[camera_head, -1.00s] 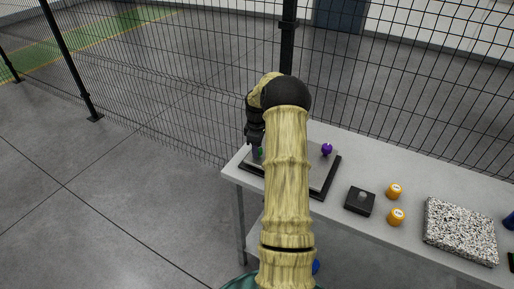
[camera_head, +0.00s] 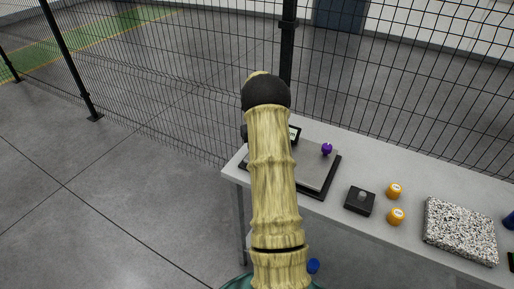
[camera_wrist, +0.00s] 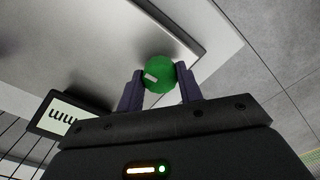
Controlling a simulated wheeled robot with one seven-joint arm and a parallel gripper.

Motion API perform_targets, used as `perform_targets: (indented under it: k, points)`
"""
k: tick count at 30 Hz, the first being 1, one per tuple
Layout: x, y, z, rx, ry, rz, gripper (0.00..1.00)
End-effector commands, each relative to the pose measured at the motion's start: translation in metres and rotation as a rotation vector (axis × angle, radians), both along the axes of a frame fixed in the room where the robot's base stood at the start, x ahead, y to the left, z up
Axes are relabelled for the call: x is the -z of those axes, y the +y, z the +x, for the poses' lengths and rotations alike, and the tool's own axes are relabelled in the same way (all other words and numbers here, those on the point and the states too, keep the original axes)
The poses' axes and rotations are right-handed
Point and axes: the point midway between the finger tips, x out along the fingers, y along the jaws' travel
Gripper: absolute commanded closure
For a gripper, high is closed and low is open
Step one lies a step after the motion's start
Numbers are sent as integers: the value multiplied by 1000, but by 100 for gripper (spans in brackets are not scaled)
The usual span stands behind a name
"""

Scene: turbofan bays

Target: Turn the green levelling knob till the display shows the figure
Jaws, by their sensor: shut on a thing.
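The green levelling knob (camera_wrist: 172,73) is round with a pale mark on its face. In the wrist view it sits between the two purple fingers of my gripper (camera_wrist: 159,76), which is shut on it. The display (camera_wrist: 65,115) is a dark-framed screen at the left of the wrist view; its lettering reads as "mm" turned over, and the figure cannot be read. In the head view the display (camera_head: 293,134) is partly behind my arm, and the knob and fingers are hidden. The grey plate (camera_head: 316,167) lies on a black base.
A purple knob (camera_head: 326,148) stands on the plate's far right. On the bench (camera_head: 345,150) to the right are a black box (camera_head: 359,201), two orange-yellow pieces (camera_head: 394,191) and a speckled slab (camera_head: 460,230). A mesh fence (camera_head: 200,80) runs behind the bench.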

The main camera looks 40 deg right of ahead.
Motion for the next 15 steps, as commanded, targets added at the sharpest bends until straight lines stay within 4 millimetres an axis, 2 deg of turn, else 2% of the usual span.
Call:
perform_targets:
  k: [15]
  points:
    - [-1, 0, 1, 450, -2, -1, 87]
